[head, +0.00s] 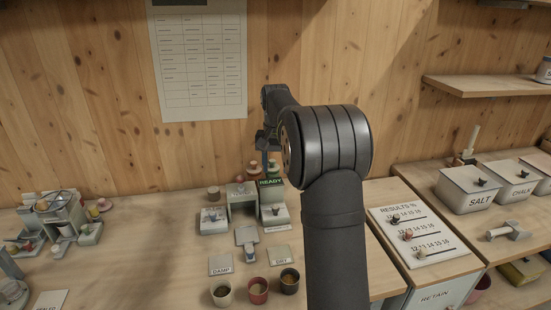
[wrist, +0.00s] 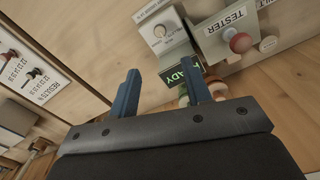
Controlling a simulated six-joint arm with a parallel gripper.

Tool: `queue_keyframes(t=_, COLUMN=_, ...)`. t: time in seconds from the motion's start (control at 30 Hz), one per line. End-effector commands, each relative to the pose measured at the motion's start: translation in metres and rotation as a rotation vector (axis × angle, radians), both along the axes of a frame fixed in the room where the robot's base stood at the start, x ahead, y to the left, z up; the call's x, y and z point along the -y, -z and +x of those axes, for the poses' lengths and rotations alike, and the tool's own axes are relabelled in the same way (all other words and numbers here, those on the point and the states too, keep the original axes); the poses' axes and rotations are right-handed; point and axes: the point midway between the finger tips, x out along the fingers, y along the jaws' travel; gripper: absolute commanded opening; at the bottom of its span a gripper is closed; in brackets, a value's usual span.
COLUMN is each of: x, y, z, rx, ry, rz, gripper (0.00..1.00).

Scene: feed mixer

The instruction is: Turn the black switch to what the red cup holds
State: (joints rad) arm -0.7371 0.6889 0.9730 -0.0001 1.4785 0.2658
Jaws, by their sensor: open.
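The red cup (head: 258,291) stands on the table at the front, between a pale cup (head: 222,294) and a black cup (head: 290,281). It holds a tan material that is too small to identify. Behind is a grey tester (head: 243,190) with a green READY display (head: 270,183).
Cards reading DAMP (head: 221,265) and DRY (head: 279,256) lie behind the cups. A results board (head: 424,238) with several pegs is at right, near the SALT (head: 477,190) and CHALK bins. Cluttered equipment (head: 61,220) stands left; table between is clear.

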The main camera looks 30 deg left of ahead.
Motion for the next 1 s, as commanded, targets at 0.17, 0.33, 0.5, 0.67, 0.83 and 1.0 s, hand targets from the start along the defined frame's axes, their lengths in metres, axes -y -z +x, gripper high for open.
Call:
queue_keyframes(t=0.17, x=0.0, y=-0.02, z=0.0, rx=0.0, ry=0.0, rz=0.0, gripper=0.44)
queue_keyframes(t=0.33, x=0.0, y=-0.024, z=0.0, rx=0.0, ry=0.0, rz=0.0, gripper=0.44)
queue_keyframes(t=0.5, x=0.0, y=-0.024, z=0.0, rx=0.0, ry=0.0, rz=0.0, gripper=0.44)
queue_keyframes(t=0.67, x=0.0, y=-0.024, z=0.0, rx=0.0, ry=0.0, rz=0.0, gripper=0.44)
queue_keyframes(t=0.83, x=0.0, y=-0.023, z=0.0, rx=-0.001, ry=0.0, rz=0.0, gripper=0.44)
queue_keyframes(t=1.0, x=0.0, y=-0.009, z=0.0, rx=-0.002, ry=0.0, rz=-0.002, gripper=0.44)
